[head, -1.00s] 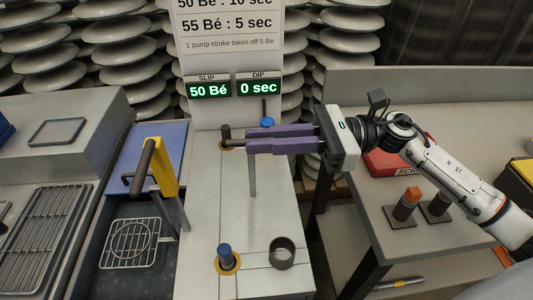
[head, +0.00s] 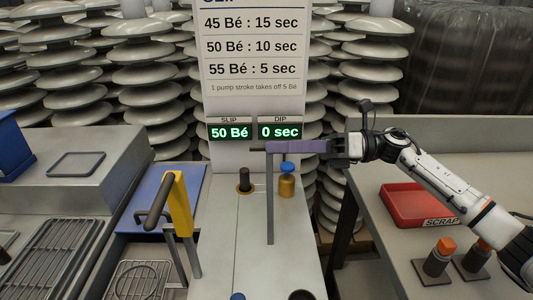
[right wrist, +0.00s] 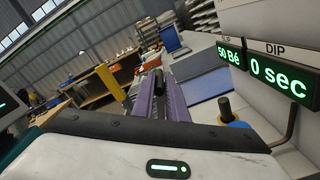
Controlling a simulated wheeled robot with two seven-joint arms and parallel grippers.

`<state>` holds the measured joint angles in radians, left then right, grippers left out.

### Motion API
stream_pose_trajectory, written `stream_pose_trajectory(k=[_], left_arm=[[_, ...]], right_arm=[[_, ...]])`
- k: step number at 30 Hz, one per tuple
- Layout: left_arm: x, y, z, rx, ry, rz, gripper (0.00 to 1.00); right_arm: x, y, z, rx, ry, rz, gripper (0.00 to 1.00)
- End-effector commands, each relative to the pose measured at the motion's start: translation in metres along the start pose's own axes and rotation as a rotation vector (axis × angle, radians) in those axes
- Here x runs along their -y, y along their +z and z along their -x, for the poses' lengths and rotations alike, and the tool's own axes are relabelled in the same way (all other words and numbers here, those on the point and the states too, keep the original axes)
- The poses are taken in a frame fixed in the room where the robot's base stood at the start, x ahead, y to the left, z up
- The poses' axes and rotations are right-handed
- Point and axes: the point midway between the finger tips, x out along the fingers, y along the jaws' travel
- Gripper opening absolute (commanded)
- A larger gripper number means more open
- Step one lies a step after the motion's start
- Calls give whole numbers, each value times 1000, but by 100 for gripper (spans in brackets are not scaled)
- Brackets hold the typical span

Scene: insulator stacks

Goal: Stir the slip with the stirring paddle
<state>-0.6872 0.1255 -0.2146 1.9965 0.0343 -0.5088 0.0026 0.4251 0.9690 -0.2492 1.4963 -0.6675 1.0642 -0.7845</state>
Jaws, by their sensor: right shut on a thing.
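The stirring paddle (head: 270,205) hangs upright from my right gripper (head: 290,147), a thin grey rod reaching down over the white bench top. The purple fingers are shut on its dark handle (right wrist: 158,86), which also shows between them in the right wrist view. The gripper is level, in front of the sign board. The SLIP display (head: 230,132) reads 50 Bé. I cannot make out the slip itself. My left gripper is not in view.
A dark post (head: 244,180) in a yellow ring and a brass bottle with a blue cap (head: 287,182) stand behind the rod. A red scrap tray (head: 410,204) lies on the right table. White insulator stacks line the back.

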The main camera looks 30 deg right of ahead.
Motion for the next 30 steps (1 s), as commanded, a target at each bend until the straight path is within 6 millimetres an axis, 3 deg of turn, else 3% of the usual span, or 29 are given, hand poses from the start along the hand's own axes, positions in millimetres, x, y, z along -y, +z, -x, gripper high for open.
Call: stream_pose_trajectory(k=[13,14,16,26,30], left_arm=[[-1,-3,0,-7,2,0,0],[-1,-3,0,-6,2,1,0],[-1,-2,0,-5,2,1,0],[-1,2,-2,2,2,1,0],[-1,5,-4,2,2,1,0]], right_arm=[[2,0,3,2,-3,-16,0],[2,0,3,2,-3,-16,16],[2,0,3,2,-3,-15,28],[2,0,5,2,-4,-12,30],[4,-2,20,2,-7,-14,30]])
